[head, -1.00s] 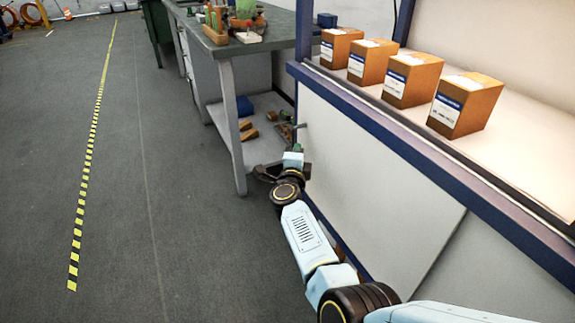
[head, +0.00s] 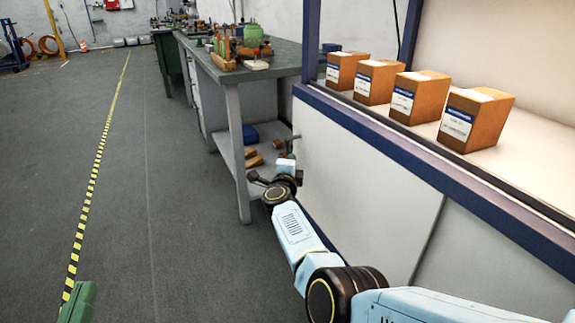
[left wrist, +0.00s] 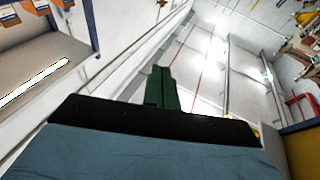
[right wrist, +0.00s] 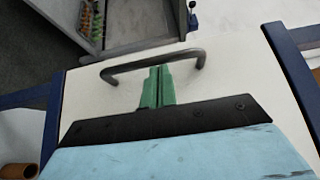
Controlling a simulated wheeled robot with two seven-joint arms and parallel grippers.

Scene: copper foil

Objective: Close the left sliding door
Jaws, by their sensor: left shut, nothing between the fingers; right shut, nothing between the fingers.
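The left sliding door is the pale panel (head: 365,195) under the shelf edge, and it fills much of the right wrist view (right wrist: 235,40). Its dark bar handle (right wrist: 140,63) arches across the right wrist view. My right gripper (right wrist: 160,70) is shut and empty, its green fingertips at the handle's bar; whether they touch it is unclear. In the head view my right arm reaches along the door to its far end, and the wrist hides the handle. My left gripper (head: 78,303) is shut and empty over the floor at the lower left; its fingers also show in the left wrist view (left wrist: 162,88).
Several orange boxes (head: 474,120) stand on the shelf above the doors. A second grey panel (head: 485,260) lies right of the door's seam. A workbench (head: 270,62) with a lower shelf stands just beyond the door's far end.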

